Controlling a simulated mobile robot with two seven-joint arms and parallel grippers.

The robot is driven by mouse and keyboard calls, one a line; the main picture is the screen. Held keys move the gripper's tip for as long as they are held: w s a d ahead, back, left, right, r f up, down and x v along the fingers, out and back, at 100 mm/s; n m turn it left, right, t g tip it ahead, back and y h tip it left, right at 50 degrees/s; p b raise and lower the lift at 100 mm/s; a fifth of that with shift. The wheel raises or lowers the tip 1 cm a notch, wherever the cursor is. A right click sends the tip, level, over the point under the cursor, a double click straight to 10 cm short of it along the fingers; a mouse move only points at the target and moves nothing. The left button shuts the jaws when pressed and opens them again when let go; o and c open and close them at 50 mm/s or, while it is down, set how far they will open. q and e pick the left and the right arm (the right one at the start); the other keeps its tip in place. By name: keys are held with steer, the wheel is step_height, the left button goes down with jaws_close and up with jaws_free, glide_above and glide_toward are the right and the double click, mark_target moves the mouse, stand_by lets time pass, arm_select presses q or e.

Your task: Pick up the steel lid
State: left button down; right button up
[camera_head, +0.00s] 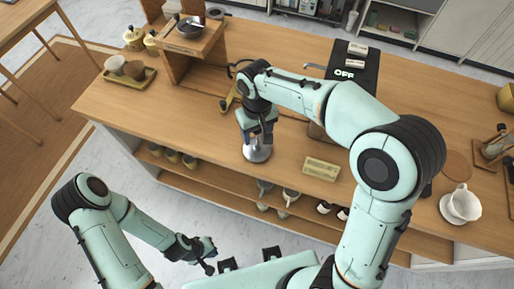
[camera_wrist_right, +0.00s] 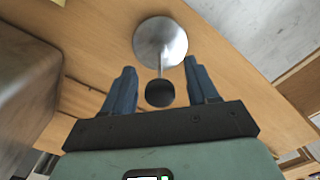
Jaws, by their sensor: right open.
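The steel lid (camera_head: 257,154) is a round shiny disc on the wooden counter, below my right gripper (camera_head: 259,135). In the right wrist view the lid (camera_wrist_right: 161,38) shows a thin stem ending in a round black knob (camera_wrist_right: 160,93). The right gripper (camera_wrist_right: 162,83) is open, with one blue finger on each side of the knob. I see gaps between the fingers and the knob. In the head view the gripper hides the knob. My left gripper (camera_head: 208,255) is low at the left, away from the counter; its jaws are too small to read.
A yellowish tray (camera_head: 321,169) lies right of the lid on the counter (camera_head: 200,120). A wooden stand (camera_head: 190,50) with a bowl is at the back left. A dark mat marked OFF (camera_head: 352,72) lies behind. A white cup (camera_head: 461,204) stands at the right. Cups sit on the shelf below.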

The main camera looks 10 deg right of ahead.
jaws_close()
steer(key=shift+r, duration=0.2)
